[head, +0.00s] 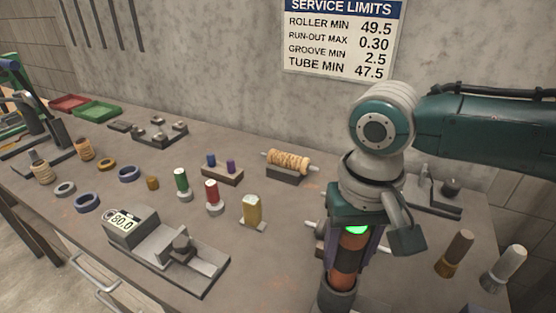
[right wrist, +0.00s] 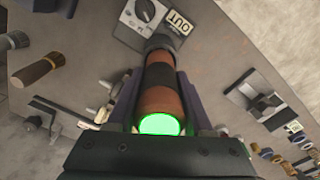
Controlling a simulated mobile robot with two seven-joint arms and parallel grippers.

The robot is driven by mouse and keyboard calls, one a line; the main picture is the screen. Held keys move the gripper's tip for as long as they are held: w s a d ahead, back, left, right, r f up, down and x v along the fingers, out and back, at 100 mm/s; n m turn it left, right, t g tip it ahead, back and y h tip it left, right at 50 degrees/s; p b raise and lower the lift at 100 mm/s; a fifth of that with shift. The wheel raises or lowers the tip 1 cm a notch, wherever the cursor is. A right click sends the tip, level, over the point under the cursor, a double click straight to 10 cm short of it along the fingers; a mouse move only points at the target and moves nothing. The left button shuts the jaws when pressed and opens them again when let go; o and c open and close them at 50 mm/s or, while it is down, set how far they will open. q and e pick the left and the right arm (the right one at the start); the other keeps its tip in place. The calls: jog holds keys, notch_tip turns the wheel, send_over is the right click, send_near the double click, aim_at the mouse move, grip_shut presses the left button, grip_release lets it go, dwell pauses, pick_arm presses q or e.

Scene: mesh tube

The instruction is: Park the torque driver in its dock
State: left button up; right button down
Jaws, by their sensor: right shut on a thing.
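The torque driver (head: 348,265) has a brown-orange and black grip with a glowing green top. It is upright in my right gripper (head: 352,250), whose two dark fingers close on its sides. The right wrist view also shows the driver (right wrist: 160,85) between the fingers of the right gripper (right wrist: 158,100). A dark round collar (head: 338,291) surrounds or adjoins the driver's lower end; I cannot tell whether it is the dock or part of the driver. My left gripper is not in view.
A gauge block reading 80.0 (head: 130,228) stands at the front left. A wall closes the back.

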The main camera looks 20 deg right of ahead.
jog(key=shift+f+b, duration=0.4)
jog(key=shift+f, duration=0.2)
dwell(0.4)
jog(key=c, duration=0.5)
grip_release()
jog(key=shift+o, duration=1.4)
notch_tip(320, 180, up, 10)
jog(key=shift+s+p, duration=0.1)
jog(key=shift+p, duration=0.35)
jog(key=shift+s, duration=0.1)
